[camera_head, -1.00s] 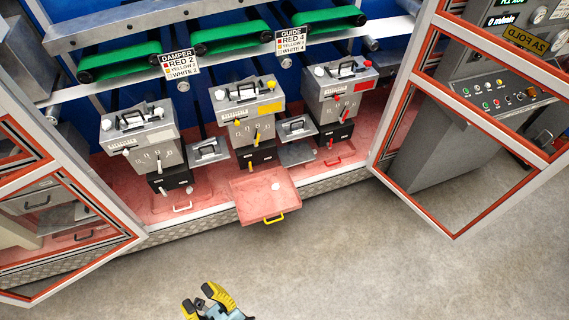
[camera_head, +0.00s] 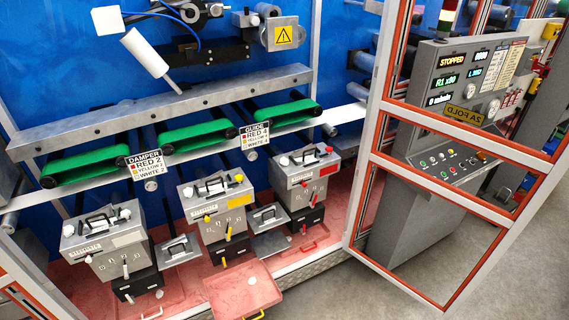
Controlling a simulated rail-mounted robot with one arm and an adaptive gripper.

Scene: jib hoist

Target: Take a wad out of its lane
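Three lanes with green belts run side by side across the machine: a left belt (camera_head: 92,161), a middle belt (camera_head: 190,133) and a right belt (camera_head: 285,110). I cannot make out a wad on any of them. Below stand three grey boxes with handles: one with white markings (camera_head: 108,241), one with yellow (camera_head: 217,208) and one with red (camera_head: 305,174). My gripper is outside the view.
Signs (camera_head: 146,164) (camera_head: 255,135) hang by the belts. An open framed door (camera_head: 440,155) stands right, before a control panel (camera_head: 455,90) reading STOPPED.

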